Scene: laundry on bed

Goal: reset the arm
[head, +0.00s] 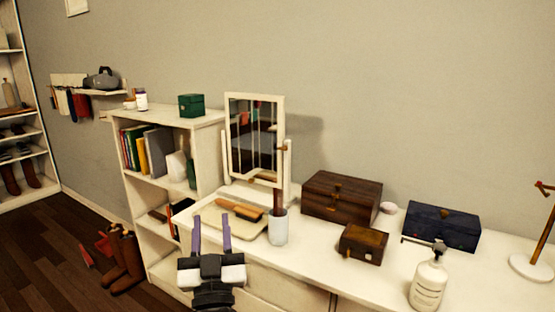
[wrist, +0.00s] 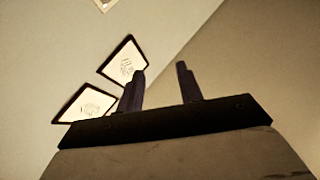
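My gripper (head: 212,233) shows at the bottom of the head view, in front of the white dresser's left part. Its two purple-grey fingers point up and stand apart with nothing between them. In the wrist view my gripper (wrist: 160,88) is also open and empty. In the head view, the fingers overlap the front edge of the dresser top near a tray (head: 256,232) with a brush (head: 240,209). I cannot tell how far the gripper is from that edge.
The white dresser top (head: 385,255) carries a mirror (head: 255,140), a cup (head: 278,228), a large wooden box (head: 341,196), a small wooden box (head: 363,244), a blue box (head: 441,227) and a pump bottle (head: 429,282). A bookshelf (head: 210,150) stands left. Boots (head: 122,262) stand on the floor.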

